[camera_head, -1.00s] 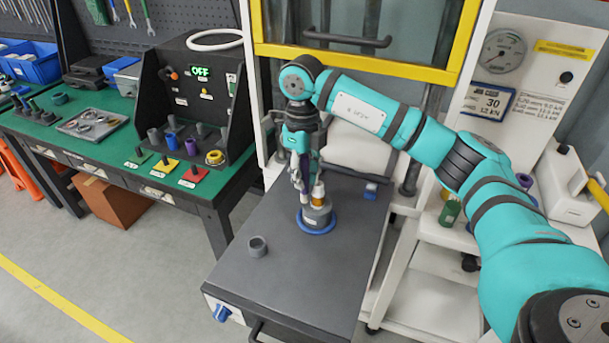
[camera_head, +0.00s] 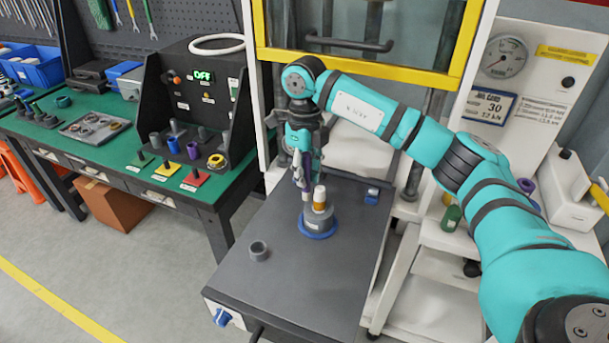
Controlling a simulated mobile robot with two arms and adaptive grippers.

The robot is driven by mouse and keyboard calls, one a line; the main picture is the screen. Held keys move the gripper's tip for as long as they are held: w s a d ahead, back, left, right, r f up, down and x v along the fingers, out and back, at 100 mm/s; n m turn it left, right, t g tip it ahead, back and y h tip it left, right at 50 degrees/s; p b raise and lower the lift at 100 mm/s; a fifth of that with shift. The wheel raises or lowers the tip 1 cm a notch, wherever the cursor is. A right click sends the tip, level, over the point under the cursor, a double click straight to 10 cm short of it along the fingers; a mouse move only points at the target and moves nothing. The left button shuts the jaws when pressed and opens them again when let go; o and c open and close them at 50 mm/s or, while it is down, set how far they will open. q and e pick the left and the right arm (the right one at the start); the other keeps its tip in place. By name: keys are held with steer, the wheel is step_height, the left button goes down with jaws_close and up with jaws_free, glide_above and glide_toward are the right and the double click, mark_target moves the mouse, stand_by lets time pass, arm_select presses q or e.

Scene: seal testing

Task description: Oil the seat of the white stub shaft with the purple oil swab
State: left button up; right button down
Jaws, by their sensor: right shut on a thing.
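The white stub shaft (camera_head: 320,191) stands upright in a grey round holder (camera_head: 318,221) with a blue ring at its base, on the dark grey bench top. A tan band shows low on the shaft. My right gripper (camera_head: 302,168) points down just left of and above the shaft. The swab's lower tip is hard to make out. My left gripper is out of view.
A press frame with a yellow-edged guard (camera_head: 360,58) stands behind. A green table (camera_head: 105,150) with parts and a control box is at left. A white shelf with bottles is at right.

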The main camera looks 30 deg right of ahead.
steer(key=shift+f, duration=0.1)
steer(key=shift+s+d+f+b, duration=0.15)
steer(key=shift+d+f+b, duration=0.05)
steer(key=shift+f+b, duration=0.1)
steer(key=shift+s, duration=0.1)
